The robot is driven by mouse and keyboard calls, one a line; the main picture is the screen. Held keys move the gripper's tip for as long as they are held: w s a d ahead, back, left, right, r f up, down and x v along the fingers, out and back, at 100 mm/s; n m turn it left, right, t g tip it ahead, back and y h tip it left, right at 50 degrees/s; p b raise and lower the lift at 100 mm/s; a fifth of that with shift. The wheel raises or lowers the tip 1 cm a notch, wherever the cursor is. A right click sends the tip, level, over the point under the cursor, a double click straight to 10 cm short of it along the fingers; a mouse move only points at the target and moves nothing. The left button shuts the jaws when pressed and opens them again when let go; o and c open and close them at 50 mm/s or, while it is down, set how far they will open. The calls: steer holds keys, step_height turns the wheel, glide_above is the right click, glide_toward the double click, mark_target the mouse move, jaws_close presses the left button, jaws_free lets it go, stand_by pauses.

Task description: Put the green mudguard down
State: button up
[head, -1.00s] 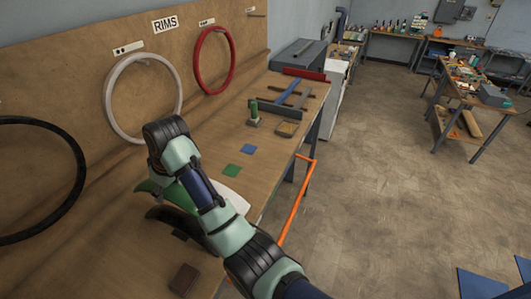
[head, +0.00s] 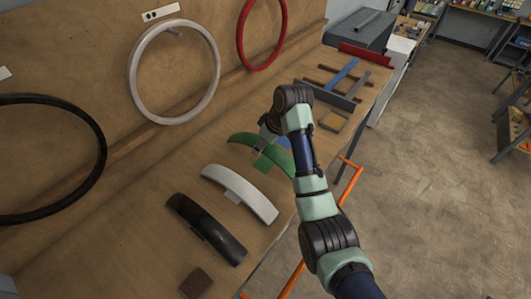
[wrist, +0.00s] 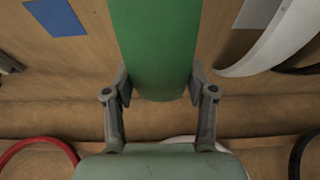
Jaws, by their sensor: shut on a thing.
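The green mudguard (head: 241,138) is a curved strip held over the workbench, beyond the white mudguard (head: 240,193) in the head view. My gripper (head: 263,143) points down at its middle, and my arm partly covers its right end. In the wrist view the green mudguard (wrist: 156,45) runs between the two fingers of my gripper (wrist: 161,82), which are shut on its sides. I cannot tell whether its underside touches the bench. A small green patch (head: 262,163) shows just below it.
A black mudguard (head: 206,229) lies nearer than the white one. A brown block (head: 196,282) sits near the front. A blue square (wrist: 57,17) lies beside the green strip in the wrist view.

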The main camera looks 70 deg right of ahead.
steer(key=shift+d+f+p, duration=0.1)
steer(key=shift+f+p, duration=0.25)
steer(key=shift+f, duration=1.55)
steer(key=shift+f, duration=0.2)
steer(key=o, duration=1.3)
